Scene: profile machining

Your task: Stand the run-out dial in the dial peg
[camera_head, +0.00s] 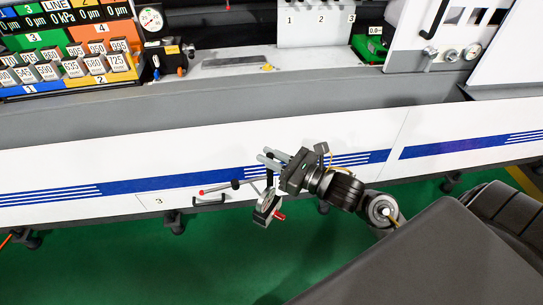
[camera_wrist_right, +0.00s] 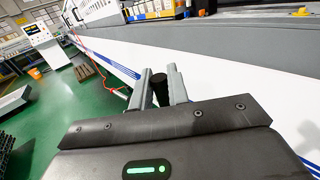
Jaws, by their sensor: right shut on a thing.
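My right gripper (camera_head: 268,160) is shut on the run-out dial (camera_head: 265,207) in the head view. In the right wrist view, a black stem (camera_wrist_right: 160,88) stands between the two grey fingers of the gripper (camera_wrist_right: 158,86). The dial's face is hidden there. I cannot clearly make out the dial peg. My left gripper is not in view.
A grey ledge (camera_head: 110,115) runs along the machine above the panel. On it stand a rack of numbered blocks (camera_head: 65,70), a round gauge (camera_head: 152,19), a white plate marked 1, 2, 3 (camera_head: 318,30) and a green box (camera_head: 368,50). Green floor (camera_head: 130,265) lies open below.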

